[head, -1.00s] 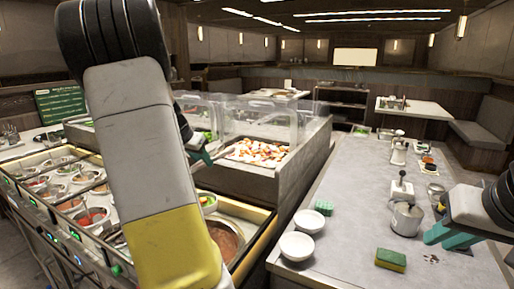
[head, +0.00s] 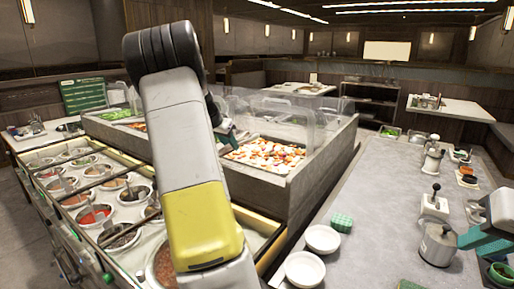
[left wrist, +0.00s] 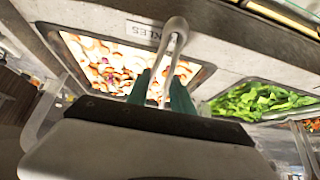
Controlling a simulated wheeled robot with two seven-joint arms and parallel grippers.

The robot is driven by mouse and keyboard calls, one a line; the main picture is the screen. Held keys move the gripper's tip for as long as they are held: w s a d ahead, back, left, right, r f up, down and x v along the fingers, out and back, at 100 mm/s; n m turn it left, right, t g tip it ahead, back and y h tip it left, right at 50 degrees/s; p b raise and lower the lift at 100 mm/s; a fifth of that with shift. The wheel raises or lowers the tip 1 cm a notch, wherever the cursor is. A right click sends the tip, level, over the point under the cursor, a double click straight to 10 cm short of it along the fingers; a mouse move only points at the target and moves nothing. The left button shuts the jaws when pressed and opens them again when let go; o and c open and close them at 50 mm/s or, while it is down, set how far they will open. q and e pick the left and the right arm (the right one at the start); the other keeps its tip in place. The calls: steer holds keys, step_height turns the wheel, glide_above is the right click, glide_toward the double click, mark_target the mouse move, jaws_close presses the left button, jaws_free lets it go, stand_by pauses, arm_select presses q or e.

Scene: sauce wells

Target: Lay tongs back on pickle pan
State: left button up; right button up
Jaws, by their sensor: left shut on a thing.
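My left gripper (left wrist: 165,98) is shut on the metal tongs (left wrist: 176,42). The tongs' rounded end points up in the left wrist view, in front of the pickle pan (left wrist: 205,76) and a label ending in "LES" (left wrist: 157,33). The pan's pale, orange and pink pieces (left wrist: 108,62) lie behind the tongs. I cannot tell whether the tongs touch the pan. In the head view the left gripper (head: 226,131) is beside the pan's left end, mostly behind my forearm, and the tongs are not clear there. My right gripper (head: 484,242) is at the right edge; its finger gap is unclear.
A clear guard (head: 290,108) stands over the pan. A pan of green leaves (left wrist: 258,101) is beside it. Sauce wells (head: 95,215) fill the lower left. On the right counter are two white bowls (head: 304,268), a green block (head: 342,222) and a metal jug (head: 438,244).

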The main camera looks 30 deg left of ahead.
arm_select(q)
steer(key=w+a, duration=0.1)
steer(key=w, duration=0.1)
steer(key=w+a, duration=0.3)
steer(key=w, duration=0.1)
steer(key=shift+w+a+f, duration=0.15)
steer(key=shift+a+f, duration=0.05)
steer(key=shift+f, duration=1.9)
steer(key=shift+f, duration=0.1)
steer(key=shift+f, duration=0.5)
steer(key=o, duration=0.6)
steer(key=shift+r, duration=0.1)
